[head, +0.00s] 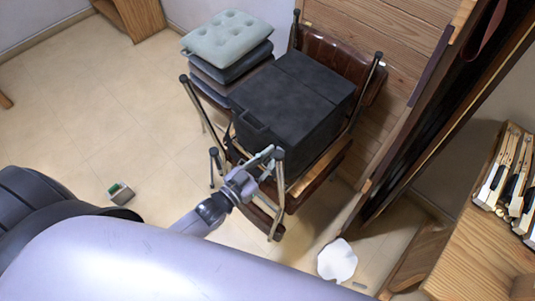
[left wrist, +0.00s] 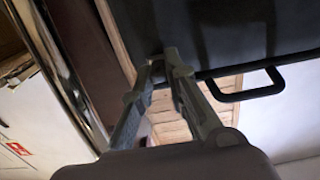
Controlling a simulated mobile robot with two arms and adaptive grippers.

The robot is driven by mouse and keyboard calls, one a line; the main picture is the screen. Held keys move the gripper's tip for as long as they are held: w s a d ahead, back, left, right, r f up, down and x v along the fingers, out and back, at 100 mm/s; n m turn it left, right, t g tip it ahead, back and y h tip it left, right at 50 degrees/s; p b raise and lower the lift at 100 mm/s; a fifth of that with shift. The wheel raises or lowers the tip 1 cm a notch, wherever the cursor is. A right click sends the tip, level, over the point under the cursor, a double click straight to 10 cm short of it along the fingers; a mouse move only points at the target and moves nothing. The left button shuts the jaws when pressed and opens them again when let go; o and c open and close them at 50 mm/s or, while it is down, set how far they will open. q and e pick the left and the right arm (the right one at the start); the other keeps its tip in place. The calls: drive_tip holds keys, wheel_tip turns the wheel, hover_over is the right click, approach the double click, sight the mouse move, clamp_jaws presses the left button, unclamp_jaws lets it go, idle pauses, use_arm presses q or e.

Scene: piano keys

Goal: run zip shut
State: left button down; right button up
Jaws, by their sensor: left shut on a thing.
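A black case (head: 285,105) with a lid seam and a handle lies on a brown chair. In the left wrist view its dark side (left wrist: 235,35) and its handle (left wrist: 250,85) are close by. My left gripper (head: 268,154) is at the case's near lower edge. In the left wrist view the fingertips (left wrist: 163,58) come together at that edge, left of the handle. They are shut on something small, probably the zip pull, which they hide. The zip's line and how far it is closed cannot be made out. My right gripper is in neither view.
Stacked cushions (head: 228,40) are behind, left of the case. A tall wooden panel (head: 410,130) and piano keys (head: 515,175) are to the right. The floor at left is mostly clear, with a small green box (head: 120,193).

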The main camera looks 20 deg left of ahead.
use_arm(q)
drive_tip(key=shift+s+d, duration=0.15)
drive_tip(key=shift+d, duration=0.05)
drive_tip(key=c, duration=1.6)
unclamp_jaws()
drive_tip(key=shift+s+a+f, duration=0.1)
drive_tip(key=shift+s+a, duration=0.1)
drive_tip(key=shift+s, duration=0.2)
drive_tip(key=v, duration=1.1)
